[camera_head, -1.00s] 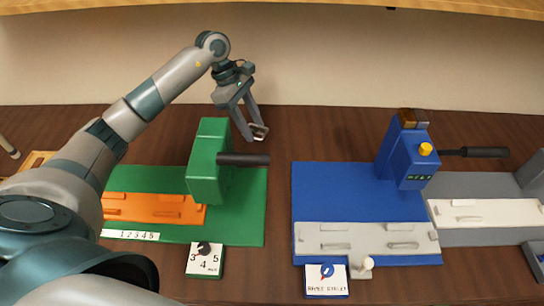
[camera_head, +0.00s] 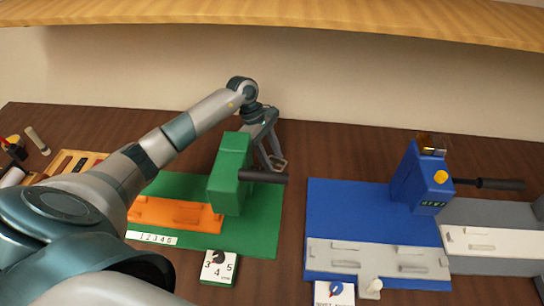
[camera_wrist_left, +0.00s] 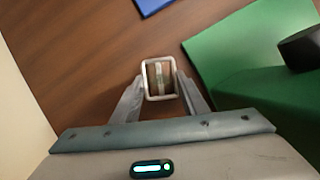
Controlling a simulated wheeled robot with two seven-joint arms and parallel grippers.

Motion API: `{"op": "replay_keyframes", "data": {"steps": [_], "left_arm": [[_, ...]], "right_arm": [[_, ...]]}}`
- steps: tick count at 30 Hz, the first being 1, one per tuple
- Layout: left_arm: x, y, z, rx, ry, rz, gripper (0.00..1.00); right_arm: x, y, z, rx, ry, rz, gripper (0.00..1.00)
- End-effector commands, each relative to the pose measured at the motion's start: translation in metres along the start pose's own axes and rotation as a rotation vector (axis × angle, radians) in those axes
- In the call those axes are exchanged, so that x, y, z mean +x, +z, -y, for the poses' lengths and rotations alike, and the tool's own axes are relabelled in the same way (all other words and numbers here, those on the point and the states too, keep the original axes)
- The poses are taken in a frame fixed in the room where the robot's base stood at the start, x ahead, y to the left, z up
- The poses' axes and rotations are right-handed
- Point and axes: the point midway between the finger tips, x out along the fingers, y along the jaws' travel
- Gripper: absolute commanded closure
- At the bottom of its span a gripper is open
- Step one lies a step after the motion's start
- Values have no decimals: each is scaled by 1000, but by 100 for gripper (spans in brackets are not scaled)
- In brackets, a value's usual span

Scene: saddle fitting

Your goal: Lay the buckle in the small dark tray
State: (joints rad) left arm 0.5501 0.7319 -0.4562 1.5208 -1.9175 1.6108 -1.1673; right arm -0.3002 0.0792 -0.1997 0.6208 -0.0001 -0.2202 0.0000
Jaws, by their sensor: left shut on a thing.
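My left gripper (camera_head: 275,164) is shut on the buckle and holds it behind the right side of the green press. The buckle (camera_wrist_left: 159,79) is a rectangular metal frame with a centre bar, gripped between both fingertips in the left wrist view. Brown table surface shows through and around it there. In the head view the buckle is small and partly blends with the fingertips. I cannot make out the small dark tray in either view. My right gripper is not in view.
The green press (camera_head: 229,172) with a dark handle stands close in front of the gripper. A blue press (camera_head: 420,178) stands to the right on a blue base. A wooden rack (camera_head: 70,162) is at the left, and a wooden shelf (camera_head: 330,20) crosses above. Bare table lies between the bases.

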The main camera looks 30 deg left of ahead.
Motion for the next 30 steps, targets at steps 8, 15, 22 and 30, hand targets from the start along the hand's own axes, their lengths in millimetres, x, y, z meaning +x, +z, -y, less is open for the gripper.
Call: {"op": "replay_keyframes", "data": {"steps": [8, 15, 22, 30], "left_arm": [[7, -3, 0, 0, 2, 0, 83], [10, -5, 0, 0, 2, 0, 83], [9, -4, 0, 0, 1, 0, 41], [8, -4, 0, 0, 1, 0, 41]], "right_arm": [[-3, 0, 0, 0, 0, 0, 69], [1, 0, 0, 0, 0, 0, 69], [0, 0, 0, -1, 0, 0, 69], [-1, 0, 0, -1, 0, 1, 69]]}}
